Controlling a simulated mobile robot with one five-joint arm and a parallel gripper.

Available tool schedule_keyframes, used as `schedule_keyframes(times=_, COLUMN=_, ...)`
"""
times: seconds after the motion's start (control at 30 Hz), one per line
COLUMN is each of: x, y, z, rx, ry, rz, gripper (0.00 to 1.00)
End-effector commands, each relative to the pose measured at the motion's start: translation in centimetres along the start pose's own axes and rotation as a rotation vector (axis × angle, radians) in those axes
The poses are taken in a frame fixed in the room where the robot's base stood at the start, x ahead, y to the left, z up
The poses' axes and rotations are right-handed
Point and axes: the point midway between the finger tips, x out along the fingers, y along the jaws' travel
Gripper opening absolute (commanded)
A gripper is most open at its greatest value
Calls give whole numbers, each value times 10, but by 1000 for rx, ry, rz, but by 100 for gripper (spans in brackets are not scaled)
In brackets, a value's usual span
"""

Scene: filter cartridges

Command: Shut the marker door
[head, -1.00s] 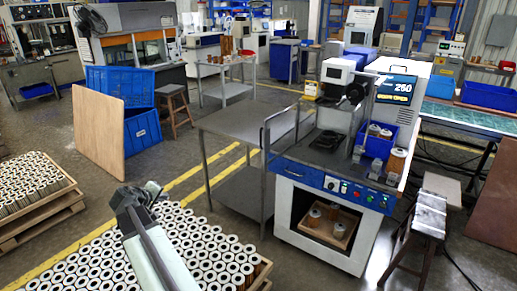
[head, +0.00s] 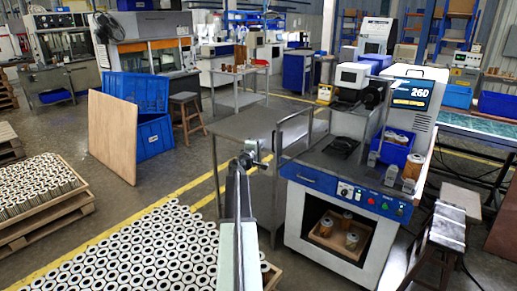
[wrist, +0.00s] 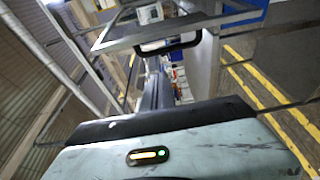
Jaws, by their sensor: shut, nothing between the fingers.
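The marker (head: 338,200) is the white and blue machine right of centre. Its door (head: 293,133), a thin grey metal frame with a clear pane, stands swung open on the machine's left side. In the wrist view the door frame (wrist: 190,33) crosses the top, with a black bar handle (wrist: 172,48) on it. My gripper (head: 249,147) is shut and empty, in front of and left of the door in the head view. I cannot tell any contact. The marker's screen (head: 411,93) shows a large number above a yellow line.
A steel table (head: 240,123) stands behind and left of the door. Filter cartridges (head: 145,255) on a pallet fill the floor at front left. A blue bin (head: 391,150) with cartridges sits on the marker's worktop. A stool (head: 445,225) stands to its right.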

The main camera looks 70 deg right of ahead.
Motion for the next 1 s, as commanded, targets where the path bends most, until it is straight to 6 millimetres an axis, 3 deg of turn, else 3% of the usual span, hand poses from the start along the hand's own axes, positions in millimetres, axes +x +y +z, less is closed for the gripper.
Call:
schedule_keyframes(times=0.03, x=14, y=0, z=-1, rx=0, ry=-1, rz=0, gripper=0)
schedule_keyframes(times=0.2, x=42, y=0, z=2, rx=1, ry=-2, rz=0, gripper=0)
schedule_keyframes(times=0.3, x=29, y=0, z=21, rx=1, ry=-2, rz=0, gripper=0)
schedule_keyframes(times=0.5, x=24, y=0, z=37, rx=1, ry=-1, rz=-1, gripper=0)
schedule_keyframes(times=0.8, x=24, y=0, z=39, rx=1, ry=-1, rz=-1, gripper=0)
schedule_keyframes(times=0.83, x=13, y=0, z=40, rx=1, ry=-1, rz=-1, gripper=0)
schedule_keyframes(times=1.0, x=18, y=0, z=36, rx=1, ry=6, rz=-1, gripper=0)
